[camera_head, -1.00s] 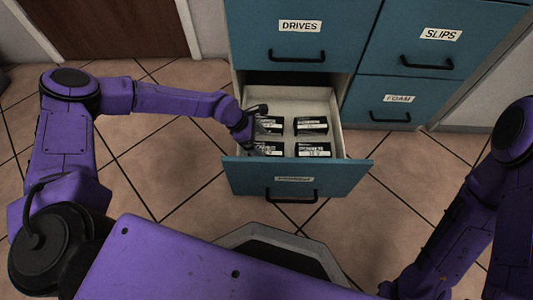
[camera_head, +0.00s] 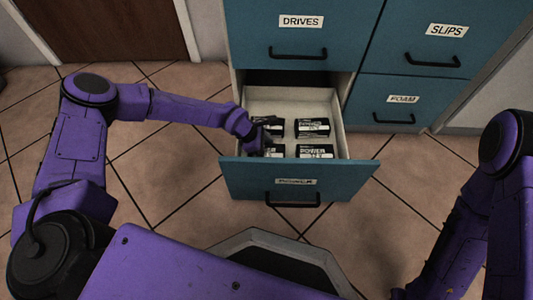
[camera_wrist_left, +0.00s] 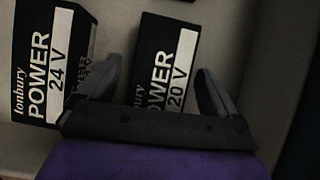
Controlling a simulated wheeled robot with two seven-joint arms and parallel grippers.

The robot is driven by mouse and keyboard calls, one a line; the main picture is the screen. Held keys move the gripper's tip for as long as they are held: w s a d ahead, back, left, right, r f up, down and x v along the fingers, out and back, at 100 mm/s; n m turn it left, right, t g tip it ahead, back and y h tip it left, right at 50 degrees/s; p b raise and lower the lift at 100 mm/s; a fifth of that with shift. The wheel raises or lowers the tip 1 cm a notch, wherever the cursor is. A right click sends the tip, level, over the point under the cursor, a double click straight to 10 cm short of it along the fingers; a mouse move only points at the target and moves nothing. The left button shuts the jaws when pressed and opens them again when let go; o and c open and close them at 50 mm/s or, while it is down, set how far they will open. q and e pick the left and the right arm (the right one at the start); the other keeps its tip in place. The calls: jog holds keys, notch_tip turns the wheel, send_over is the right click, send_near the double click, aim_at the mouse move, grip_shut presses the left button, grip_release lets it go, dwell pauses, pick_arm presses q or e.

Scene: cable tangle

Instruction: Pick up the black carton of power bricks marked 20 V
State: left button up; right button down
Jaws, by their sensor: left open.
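My left gripper (camera_wrist_left: 160,75) is open, with one finger on each side of this carton in the picture; the gripper's body hides the carton's lower part. I cannot tell whether the fingers touch it. A black carton marked 24 V (camera_wrist_left: 50,60) lies to its left, partly behind the left finger. In the head view my left gripper (camera_head: 266,139) is over the left side of the open drawer and partly hides the cartons there. My right gripper is out of view.
The open drawer (camera_head: 338,118) has a pale inside, a teal front (camera_head: 240,180) and a black handle. Other black cartons (camera_head: 312,128) lie on its right side. Closed drawers marked DRIVES, SLIPS and FOAM (camera_head: 404,100) surround it. Tiled floor is clear in front.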

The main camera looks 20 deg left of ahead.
pick_arm(q)
jog(key=shift+f, duration=0.2)
dwell(0.3)
jog(key=shift+r, duration=0.1)
jog(key=c, duration=1.3)
